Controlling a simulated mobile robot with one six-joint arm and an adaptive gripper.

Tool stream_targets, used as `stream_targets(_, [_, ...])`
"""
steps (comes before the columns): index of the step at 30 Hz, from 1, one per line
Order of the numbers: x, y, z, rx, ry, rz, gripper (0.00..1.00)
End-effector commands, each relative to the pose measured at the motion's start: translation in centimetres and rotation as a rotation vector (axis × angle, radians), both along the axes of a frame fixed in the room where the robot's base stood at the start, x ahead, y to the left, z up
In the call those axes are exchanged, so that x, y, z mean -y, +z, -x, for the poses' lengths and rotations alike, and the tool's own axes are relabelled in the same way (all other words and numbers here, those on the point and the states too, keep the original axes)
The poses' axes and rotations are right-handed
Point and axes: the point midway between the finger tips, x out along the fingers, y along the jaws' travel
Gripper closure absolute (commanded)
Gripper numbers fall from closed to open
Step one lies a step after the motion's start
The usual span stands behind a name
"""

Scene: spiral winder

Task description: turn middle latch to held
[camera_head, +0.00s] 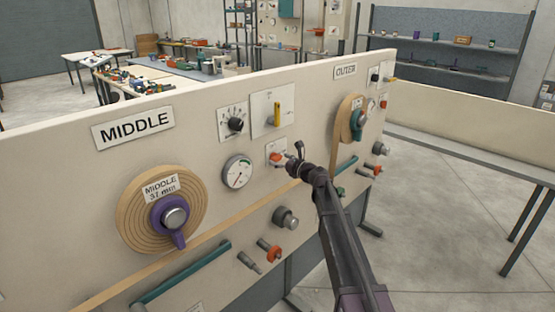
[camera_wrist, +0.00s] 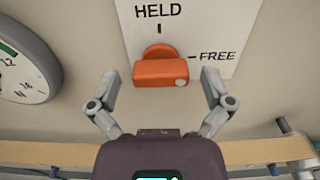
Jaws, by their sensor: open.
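The middle latch is an orange knob with a flat bar (camera_wrist: 160,73) on a white plate (camera_wrist: 222,22) in the wrist view. Its bar lies level, and a pale dot at its right end is beside the FREE mark. The HELD mark is above the latch. My gripper (camera_wrist: 160,82) is open, with one finger to each side of the bar and visible gaps between. In the head view the latch (camera_head: 275,157) shows just left of my gripper (camera_head: 296,160), below the yellow-handled switch (camera_head: 275,115).
A round gauge (camera_head: 238,171) is left of the latch, also at the left edge of the wrist view (camera_wrist: 22,72). A wooden strip (camera_wrist: 50,153) crosses below the latch. A wound disc with a purple hub (camera_head: 170,216) is at the left. Several knobs stick out lower down.

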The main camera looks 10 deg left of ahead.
Motion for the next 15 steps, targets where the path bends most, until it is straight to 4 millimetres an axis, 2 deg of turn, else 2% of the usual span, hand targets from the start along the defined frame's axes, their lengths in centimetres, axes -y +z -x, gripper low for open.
stream_targets(6, [-0.97, 0.0, -0.69, 0.0, 0.0, 0.0, 0.0])
stream_targets(15, [-1.02, 0.0, -0.69, 0.0, 0.0, 0.0, 0.0])
